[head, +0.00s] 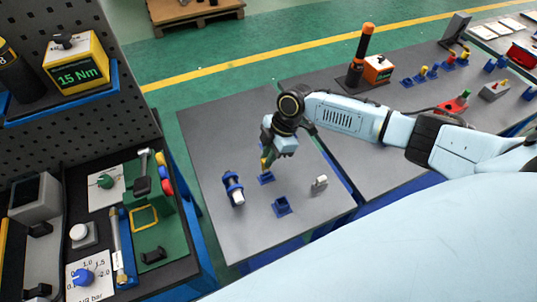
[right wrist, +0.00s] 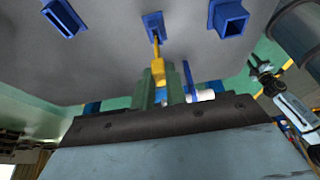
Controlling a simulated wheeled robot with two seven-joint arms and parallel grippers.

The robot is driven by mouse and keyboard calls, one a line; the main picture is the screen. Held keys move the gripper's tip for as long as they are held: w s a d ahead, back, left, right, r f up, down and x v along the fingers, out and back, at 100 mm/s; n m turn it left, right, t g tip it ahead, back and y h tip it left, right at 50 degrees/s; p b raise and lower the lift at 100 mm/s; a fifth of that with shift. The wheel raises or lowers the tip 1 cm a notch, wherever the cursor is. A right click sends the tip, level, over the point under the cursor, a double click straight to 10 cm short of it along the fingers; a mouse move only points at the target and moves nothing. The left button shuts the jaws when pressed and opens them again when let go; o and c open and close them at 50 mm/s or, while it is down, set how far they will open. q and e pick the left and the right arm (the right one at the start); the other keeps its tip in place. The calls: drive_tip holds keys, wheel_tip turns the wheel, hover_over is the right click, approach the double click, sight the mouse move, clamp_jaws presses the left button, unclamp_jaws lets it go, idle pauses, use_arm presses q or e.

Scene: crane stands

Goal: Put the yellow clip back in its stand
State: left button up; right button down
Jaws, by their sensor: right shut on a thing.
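The yellow clip (head: 264,162) is in my right gripper (head: 270,155), whose fingers are shut on it. In the right wrist view the clip (right wrist: 157,68) sticks out beyond the green fingertips (right wrist: 154,88). Its thin end points at a small blue stand (right wrist: 153,27) and overlaps that stand's edge in the picture. The same stand (head: 267,179) shows in the head view just below the clip. I cannot tell whether the clip's end is inside the stand or just above it. My left gripper is not in view.
An empty blue stand (head: 282,207) and a small grey piece (head: 319,184) are on the dark table. A blue holder with a white cylinder (head: 234,188) stands to the left. The left bench holds tools. A table with an orange-handled tool (head: 362,50) lies beyond.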

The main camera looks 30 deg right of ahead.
drive_tip(key=shift+f, duration=0.15)
drive_tip(key=shift+f+b, duration=1.1)
drive_tip(key=shift+f, duration=0.4)
drive_tip(key=c, duration=1.3)
unclamp_jaws()
drive_tip(key=shift+r, duration=0.1)
drive_tip(key=shift+c, duration=0.2)
drive_tip(key=shift+r, duration=0.1)
drive_tip(key=p+v, duration=0.4)
drive_tip(key=shift+d+r, duration=0.2)
drive_tip(key=shift+r, duration=0.2)
